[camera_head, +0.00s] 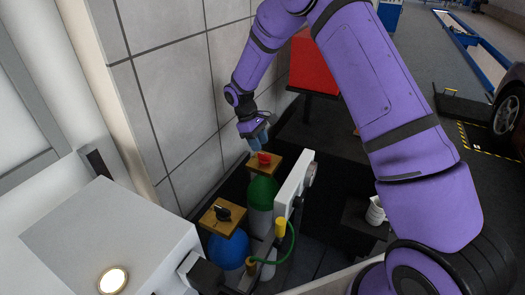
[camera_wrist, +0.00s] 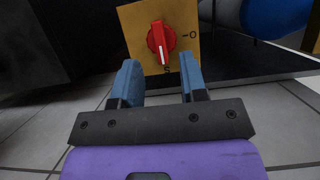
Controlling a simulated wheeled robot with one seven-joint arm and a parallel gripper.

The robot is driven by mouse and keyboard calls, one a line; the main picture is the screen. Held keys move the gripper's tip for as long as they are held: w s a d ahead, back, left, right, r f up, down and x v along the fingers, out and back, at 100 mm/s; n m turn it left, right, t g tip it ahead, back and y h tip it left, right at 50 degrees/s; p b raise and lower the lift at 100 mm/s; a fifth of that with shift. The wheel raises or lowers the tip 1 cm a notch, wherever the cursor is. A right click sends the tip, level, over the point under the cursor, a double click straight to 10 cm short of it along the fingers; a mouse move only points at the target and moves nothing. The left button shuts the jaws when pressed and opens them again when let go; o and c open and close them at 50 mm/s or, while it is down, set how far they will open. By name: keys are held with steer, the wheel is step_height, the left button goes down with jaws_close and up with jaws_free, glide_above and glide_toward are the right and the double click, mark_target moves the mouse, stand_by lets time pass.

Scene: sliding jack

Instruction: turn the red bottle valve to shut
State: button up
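The red valve knob (camera_head: 264,158) sits on a tan plate (camera_head: 276,163) on top of the green bottle (camera_head: 262,192). In the wrist view the red knob (camera_wrist: 157,38) stands on its yellow plate (camera_wrist: 132,20). Its white pointer mark faces down toward an "S"-like mark at the plate's lower edge; a mark like "-0" is at the right. My gripper (camera_wrist: 161,78) is open, with two blue fingers apart and nothing between them. The knob lies beyond the fingertips, roughly centred between them. In the head view my gripper (camera_head: 258,143) is just above the knob; contact cannot be told.
A blue bottle (camera_head: 228,248) with a black knob (camera_head: 222,213) on a tan plate stands in front left. A white panel (camera_head: 294,190) and green hose (camera_head: 285,248) are close right of the green bottle. A tiled wall (camera_head: 170,90) is at left. A red box (camera_head: 312,65) stands behind.

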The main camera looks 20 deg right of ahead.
steer(key=v, duration=0.6)
steer(key=shift+a+r, duration=0.1)
steer(key=s+d+r+m+t+y, duration=0.1)
steer(key=s+d+r+m+t, duration=0.15)
steer(key=s+r, duration=0.7)
steer(key=s+d+r+m+t, duration=0.15)
steer(key=s+d+r, duration=0.3)
steer(key=r, duration=0.95)
steer(key=s+d+r+m+t+y, duration=0.1)
steer(key=s+r+m+t, duration=0.1)
steer(key=s, duration=1)
steer(key=s+d+r+m+t+y, duration=0.1)
steer(key=s+d+r+m+t, duration=0.1)
steer(key=s, duration=1.1)
steer(key=shift+r+m+t, duration=0.2)
steer(key=shift+m+t, duration=0.1)
steer(key=shift+m, duration=0.1)
